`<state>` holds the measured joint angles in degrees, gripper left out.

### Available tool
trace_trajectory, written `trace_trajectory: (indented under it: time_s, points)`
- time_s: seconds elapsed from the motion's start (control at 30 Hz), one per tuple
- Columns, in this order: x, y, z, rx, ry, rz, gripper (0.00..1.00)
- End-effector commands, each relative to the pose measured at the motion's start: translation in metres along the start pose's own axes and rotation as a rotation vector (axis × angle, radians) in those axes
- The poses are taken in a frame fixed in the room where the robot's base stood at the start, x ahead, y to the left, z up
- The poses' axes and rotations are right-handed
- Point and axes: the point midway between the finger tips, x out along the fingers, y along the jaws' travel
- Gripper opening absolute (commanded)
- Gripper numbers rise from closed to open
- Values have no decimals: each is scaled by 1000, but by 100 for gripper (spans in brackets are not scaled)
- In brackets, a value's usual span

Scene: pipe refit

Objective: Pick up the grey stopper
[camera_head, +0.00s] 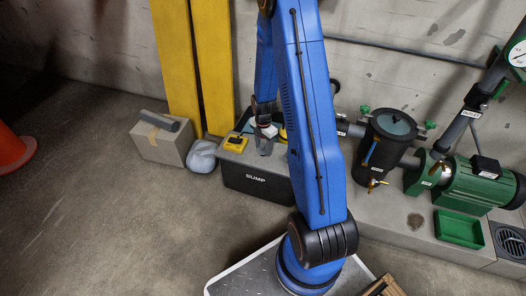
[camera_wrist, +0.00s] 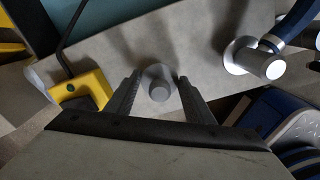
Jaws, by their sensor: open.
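The grey stopper (camera_wrist: 159,86) shows in the wrist view as a short round grey piece with a narrower knob, on a pale grey surface. My gripper (camera_wrist: 159,78) is open, with one dark finger on each side of the stopper. I cannot tell whether either finger touches it. In the head view my gripper (camera_head: 265,143) is over the top of the sump box (camera_head: 257,182), left of my blue arm. The stopper cannot be made out clearly there.
A yellow device (camera_wrist: 83,91) with a black cable lies left of the fingers; the head view shows it too (camera_head: 236,142). A pale cylindrical fitting (camera_wrist: 254,60) is at right.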

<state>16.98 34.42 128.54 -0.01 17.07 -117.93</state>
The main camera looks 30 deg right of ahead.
Motion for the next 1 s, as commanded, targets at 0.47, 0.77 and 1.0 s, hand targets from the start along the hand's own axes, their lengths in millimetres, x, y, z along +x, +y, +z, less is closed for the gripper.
trace_trajectory:
  time_s: [0.47,0.77,1.0]
  points:
    - [-1,0,0,0,0,1,19]
    - [-24,1,0,0,-2,4,19]
    - [-65,1,1,0,-2,4,19]
